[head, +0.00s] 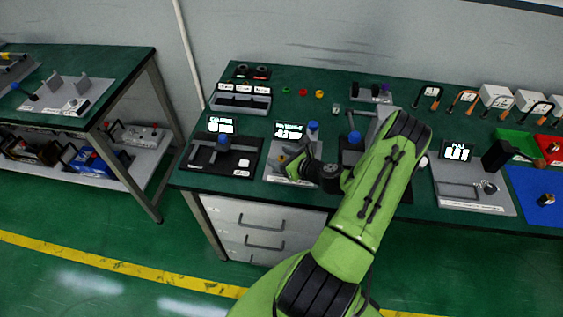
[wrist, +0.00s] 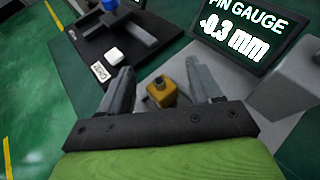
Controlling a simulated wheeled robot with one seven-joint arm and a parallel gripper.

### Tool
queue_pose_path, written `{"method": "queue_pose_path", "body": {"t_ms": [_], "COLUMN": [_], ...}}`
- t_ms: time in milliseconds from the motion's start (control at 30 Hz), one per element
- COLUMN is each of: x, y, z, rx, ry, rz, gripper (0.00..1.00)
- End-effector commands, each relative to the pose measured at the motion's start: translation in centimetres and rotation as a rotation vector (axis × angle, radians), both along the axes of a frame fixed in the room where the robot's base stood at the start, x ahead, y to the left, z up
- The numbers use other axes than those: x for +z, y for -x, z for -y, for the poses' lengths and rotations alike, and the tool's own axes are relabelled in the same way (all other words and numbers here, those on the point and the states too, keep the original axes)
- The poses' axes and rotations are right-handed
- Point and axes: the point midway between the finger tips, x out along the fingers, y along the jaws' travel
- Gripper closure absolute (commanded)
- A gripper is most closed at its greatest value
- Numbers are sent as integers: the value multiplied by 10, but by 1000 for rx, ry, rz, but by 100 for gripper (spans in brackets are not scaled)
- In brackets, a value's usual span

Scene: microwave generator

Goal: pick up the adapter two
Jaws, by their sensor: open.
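A small yellow block with a dark round top (wrist: 161,93) stands on the grey plate of the pin gauge station in the wrist view. It may be the adapter two, but I see no label on it. My gripper (wrist: 160,74) is open, with one finger on each side of the block and a visible gap to each. In the head view my gripper (head: 291,158) is low over the pin gauge station, and the block cannot be made out there.
The pin gauge display (wrist: 250,35) stands close to the right finger. The black caliper station (head: 220,155) with a white cube (wrist: 114,55) lies to the left. A blue-capped part (head: 313,131) stands behind my gripper. Small red and yellow pieces (head: 319,94) lie further back.

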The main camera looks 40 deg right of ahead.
Motion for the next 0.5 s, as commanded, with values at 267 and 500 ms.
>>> {"method": "queue_pose_path", "body": {"t_ms": [267,500], "x": [0,0], "y": [1,1], "z": [0,0], "rx": [0,0], "ry": [0,0], "rz": [-1,0], "gripper": [61,97]}}
